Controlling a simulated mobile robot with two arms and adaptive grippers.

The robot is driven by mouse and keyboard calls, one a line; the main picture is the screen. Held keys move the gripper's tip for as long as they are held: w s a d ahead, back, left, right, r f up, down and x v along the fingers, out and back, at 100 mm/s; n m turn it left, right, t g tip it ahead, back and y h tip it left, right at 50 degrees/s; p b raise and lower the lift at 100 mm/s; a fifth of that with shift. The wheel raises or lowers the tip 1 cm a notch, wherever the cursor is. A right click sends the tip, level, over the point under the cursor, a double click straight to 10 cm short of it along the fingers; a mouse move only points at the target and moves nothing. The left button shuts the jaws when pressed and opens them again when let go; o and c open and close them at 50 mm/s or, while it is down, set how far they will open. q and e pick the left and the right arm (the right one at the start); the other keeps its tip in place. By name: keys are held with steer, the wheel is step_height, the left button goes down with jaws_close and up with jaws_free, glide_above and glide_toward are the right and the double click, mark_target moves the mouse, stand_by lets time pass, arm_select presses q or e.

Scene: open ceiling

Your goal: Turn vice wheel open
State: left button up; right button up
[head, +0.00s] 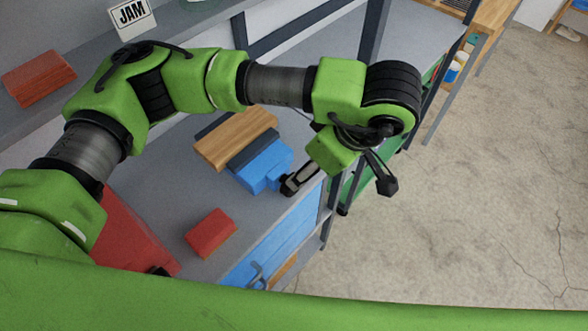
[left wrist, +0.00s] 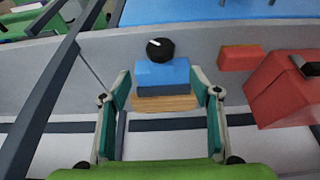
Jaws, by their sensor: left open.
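The vice (head: 262,168) is a blue block with a dark grey jaw, on the grey workbench near its edge, beside a wooden block (head: 237,138). In the left wrist view the vice (left wrist: 162,76) has a round black wheel (left wrist: 160,50) with a small light handle on its face. The wheel cannot be made out in the head view. My left gripper (head: 337,187) is open and empty, off the bench edge, in front of the vice's wheel side. In the left wrist view its spread fingers (left wrist: 165,88) frame the vice left and right. My right gripper is not in view.
A small red block (head: 210,232) and a red toolbox (head: 128,238) stand on the workbench (head: 180,200). A blue drawer front (head: 275,240) is below the edge. A red block (head: 38,78) and a JAM sign (head: 131,15) are behind. Open concrete floor (head: 460,220) lies right.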

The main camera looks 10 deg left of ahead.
arm_select(q)
steer(key=p+x, duration=0.2)
steer(key=x, duration=1)
steer(key=shift+s, duration=0.2)
steer(key=shift+w+a+f, duration=0.1)
steer(key=shift+a+f, duration=0.05)
steer(key=shift+f, duration=0.45)
steer(key=c, duration=1.1)
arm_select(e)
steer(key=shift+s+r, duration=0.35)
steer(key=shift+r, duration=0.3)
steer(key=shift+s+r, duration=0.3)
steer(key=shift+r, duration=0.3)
